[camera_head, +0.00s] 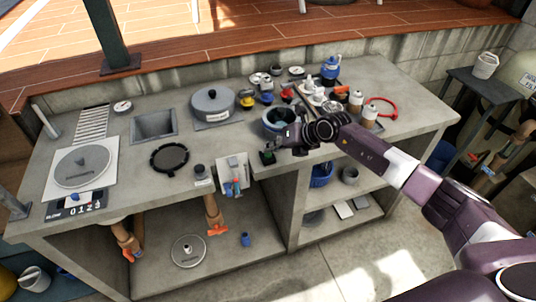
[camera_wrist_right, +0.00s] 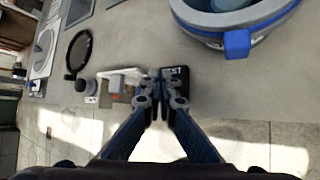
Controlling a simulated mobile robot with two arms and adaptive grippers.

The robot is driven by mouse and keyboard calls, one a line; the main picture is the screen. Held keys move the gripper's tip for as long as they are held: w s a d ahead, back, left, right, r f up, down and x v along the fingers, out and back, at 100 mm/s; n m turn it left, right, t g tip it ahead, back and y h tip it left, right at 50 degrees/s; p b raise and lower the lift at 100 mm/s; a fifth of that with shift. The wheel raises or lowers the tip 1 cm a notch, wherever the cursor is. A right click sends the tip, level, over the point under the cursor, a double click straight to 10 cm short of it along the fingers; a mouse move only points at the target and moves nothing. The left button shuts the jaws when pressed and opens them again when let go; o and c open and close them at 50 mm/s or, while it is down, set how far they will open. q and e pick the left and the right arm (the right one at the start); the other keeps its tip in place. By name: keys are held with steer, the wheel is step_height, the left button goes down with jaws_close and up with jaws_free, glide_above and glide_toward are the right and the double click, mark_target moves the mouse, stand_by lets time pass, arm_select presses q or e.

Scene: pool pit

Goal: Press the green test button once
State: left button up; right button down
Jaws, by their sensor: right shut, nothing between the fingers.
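The green test button (camera_head: 268,157) sits on a small dark box near the front edge of the grey counter (camera_head: 225,150). In the right wrist view a dark plate with white lettering ending in "ST" (camera_wrist_right: 178,72) shows beside the fingertips; the button itself is hidden there behind the fingers. My right gripper (camera_head: 272,149) reaches in from the right, over the counter's front edge. Its fingers (camera_wrist_right: 163,100) are shut with nothing between them, and the tips are right at the test box. I cannot tell whether they touch the button. My left gripper is out of view.
A round blue-grey tub (camera_head: 272,130) stands just behind the gripper. A white panel with a blue-handled valve (camera_head: 234,186) is to the left, with a black ring (camera_head: 169,157) beyond it. Open shelves lie below the counter. Bottles (camera_head: 356,99) stand at the right.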

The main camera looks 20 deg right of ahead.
mark_target(270, 154)
steer(key=shift+f+b, duration=0.3)
steer(key=shift+f, duration=0.2)
stand_by(0.8)
steer(key=shift+r+p, duration=0.8)
steer(key=shift+r, duration=0.15)
step_height(270, 154, up, 5)
steer(key=p, duration=0.4)
stand_by(0.6)
